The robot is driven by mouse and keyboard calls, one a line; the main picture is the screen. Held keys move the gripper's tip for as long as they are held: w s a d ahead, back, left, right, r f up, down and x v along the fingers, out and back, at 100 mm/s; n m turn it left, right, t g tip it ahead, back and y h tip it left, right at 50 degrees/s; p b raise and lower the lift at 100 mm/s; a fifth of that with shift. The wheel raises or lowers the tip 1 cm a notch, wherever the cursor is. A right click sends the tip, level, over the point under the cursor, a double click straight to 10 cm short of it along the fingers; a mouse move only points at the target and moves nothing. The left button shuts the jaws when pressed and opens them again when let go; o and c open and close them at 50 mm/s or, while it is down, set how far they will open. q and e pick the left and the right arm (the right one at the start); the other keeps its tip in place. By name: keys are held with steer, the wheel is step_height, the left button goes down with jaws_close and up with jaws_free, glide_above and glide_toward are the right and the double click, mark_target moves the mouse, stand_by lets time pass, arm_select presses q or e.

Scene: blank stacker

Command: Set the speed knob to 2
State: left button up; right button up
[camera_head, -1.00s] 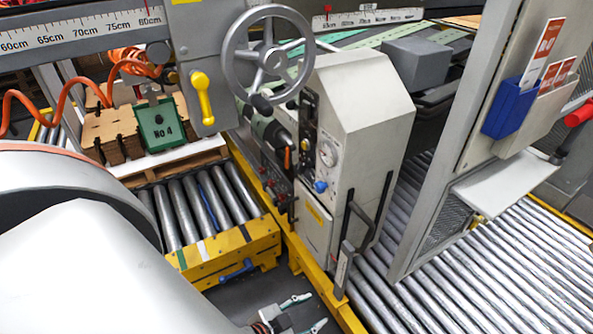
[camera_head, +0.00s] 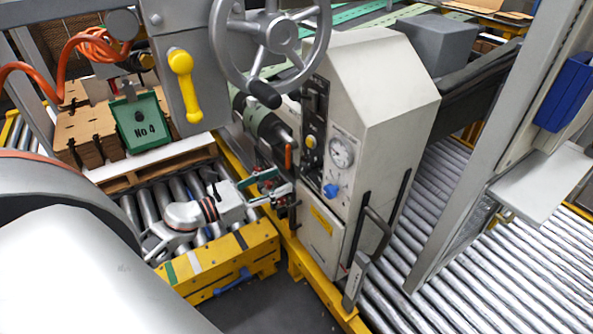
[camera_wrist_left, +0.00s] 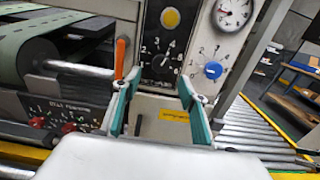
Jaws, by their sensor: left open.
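A blue round knob (camera_head: 330,190) sits on the pale front of the machine below a gauge. In the left wrist view the blue knob (camera_wrist_left: 213,70) has a number scale around it. Left of it, a black panel (camera_wrist_left: 150,66) carries a dark pointer knob (camera_wrist_left: 166,58) with numbers around it. I cannot read which of the two is marked as speed. My left gripper (camera_head: 277,184) is open and empty, in front and left of the panel, apart from both knobs. Its teal fingers (camera_wrist_left: 160,88) straddle the panel's lower part in the wrist view.
A yellow button (camera_wrist_left: 171,18) and a gauge (camera_wrist_left: 232,12) sit above the knobs. An orange lever (camera_wrist_left: 119,57) stands left of the panel. A black handle (camera_head: 377,230) juts from the machine's side. A large handwheel (camera_head: 268,32) hangs above. Roller conveyors lie on both sides.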

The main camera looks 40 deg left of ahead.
mark_target(302, 171)
arm_select(q)
steer(key=p+x, duration=0.1)
steer(key=x, duration=0.6)
steer(key=shift+w+d, duration=0.15)
steer(key=shift+w, duration=0.1)
steer(key=shift+c, duration=0.4)
steer(key=c, duration=1)
